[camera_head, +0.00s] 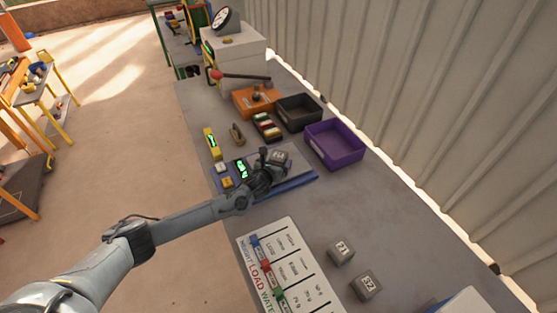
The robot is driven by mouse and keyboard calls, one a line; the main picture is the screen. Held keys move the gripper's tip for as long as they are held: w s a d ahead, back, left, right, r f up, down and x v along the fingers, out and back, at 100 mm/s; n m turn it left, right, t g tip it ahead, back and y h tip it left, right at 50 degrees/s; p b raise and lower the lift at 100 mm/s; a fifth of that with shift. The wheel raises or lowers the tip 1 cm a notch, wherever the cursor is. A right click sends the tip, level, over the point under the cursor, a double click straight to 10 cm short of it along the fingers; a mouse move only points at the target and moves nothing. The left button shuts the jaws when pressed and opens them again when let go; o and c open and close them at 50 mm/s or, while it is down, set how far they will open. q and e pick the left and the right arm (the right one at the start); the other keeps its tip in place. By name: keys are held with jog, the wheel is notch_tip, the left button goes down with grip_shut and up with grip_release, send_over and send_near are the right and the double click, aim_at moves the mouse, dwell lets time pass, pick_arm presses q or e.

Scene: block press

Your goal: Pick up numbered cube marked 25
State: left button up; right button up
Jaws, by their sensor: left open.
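A dark grey cube with a pale label (279,156) sits over the flat grey plate of a blue-edged scale (301,182). Its number is too small to read surely. My left gripper (272,163) is at this cube, open, its fingers close beside it; I cannot tell whether they touch it. The gripper and wrist hide part of the cube and the plate. Two other grey numbered cubes stand on the bench nearer the front: one (341,250) seems marked 27 or 21, the other (367,286) seems marked 32. My right gripper is not in view.
A white press (235,50) with a red-knobbed lever is at the back. A printed board (290,269) lies in front. The bench right of the scale is clear.

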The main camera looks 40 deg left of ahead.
aim_at(279, 158)
pick_arm(q)
jog(key=shift+b+x, duration=0.3)
jog(key=shift+x, duration=1.4)
jog(key=c, duration=1.3)
jog(key=shift+r, duration=0.15)
jog(key=shift+c, duration=0.8)
